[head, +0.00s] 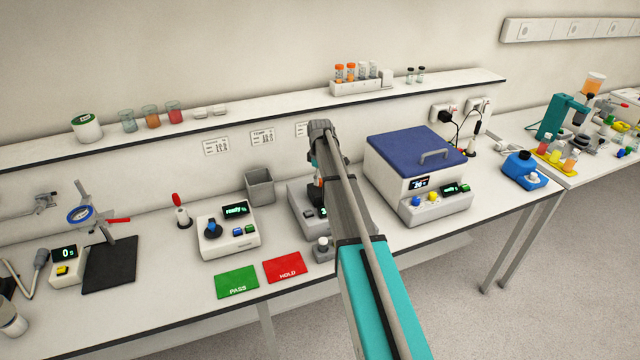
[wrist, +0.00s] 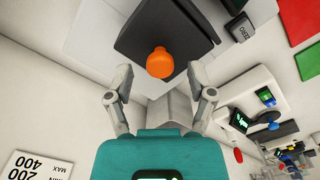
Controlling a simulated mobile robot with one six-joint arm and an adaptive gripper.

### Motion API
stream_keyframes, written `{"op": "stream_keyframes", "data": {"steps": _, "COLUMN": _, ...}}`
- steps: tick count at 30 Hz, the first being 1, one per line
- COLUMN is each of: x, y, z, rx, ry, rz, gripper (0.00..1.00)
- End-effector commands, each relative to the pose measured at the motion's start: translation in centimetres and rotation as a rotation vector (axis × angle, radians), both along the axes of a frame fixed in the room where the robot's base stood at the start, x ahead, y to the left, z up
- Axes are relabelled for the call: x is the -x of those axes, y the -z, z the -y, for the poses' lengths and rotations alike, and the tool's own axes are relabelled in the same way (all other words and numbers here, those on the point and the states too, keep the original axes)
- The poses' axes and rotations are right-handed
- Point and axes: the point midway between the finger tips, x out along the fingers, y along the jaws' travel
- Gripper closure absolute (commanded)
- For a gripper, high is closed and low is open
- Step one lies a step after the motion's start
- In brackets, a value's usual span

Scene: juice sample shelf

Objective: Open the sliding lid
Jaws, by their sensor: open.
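In the wrist view, a dark grey lid-like panel (wrist: 140,30) carries a round orange knob (wrist: 160,62). My gripper (wrist: 158,78) is open, with one finger on each side of the knob's line; the knob shows just beyond and between the fingertips. Whether a fingertip touches the knob or panel I cannot tell. In the head view, a grey instrument (head: 300,206) with a lit display stands behind my arm, which hides most of it and my gripper. Whether the panel is slid open at all I cannot tell.
Right of my arm stands a white box with a blue handled lid (head: 415,147). Left are a dial instrument (head: 228,235) and grey bin (head: 260,187). Green PASS (head: 237,283) and red HOLD (head: 285,268) mats lie in front. A shelf (head: 250,117) runs above.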

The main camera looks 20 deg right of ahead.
Motion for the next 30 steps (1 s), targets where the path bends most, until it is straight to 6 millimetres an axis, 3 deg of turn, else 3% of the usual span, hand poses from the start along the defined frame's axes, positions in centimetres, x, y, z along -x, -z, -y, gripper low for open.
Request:
{"op": "stream_keyframes", "data": {"steps": 17, "x": 0.00, "y": 0.77, "z": 0.00, "rx": 0.000, "ry": 0.000, "rz": 0.000, "gripper": 0.31}}
{"op": "stream_keyframes", "data": {"steps": 28, "x": 0.00, "y": 0.77, "z": 0.00, "rx": 0.000, "ry": 0.000, "rz": 0.000, "gripper": 1.00}}
{"op": "stream_keyframes", "data": {"steps": 30, "x": 0.00, "y": 0.78, "z": 0.00, "rx": 0.000, "ry": 0.000, "rz": 0.000, "gripper": 1.00}}
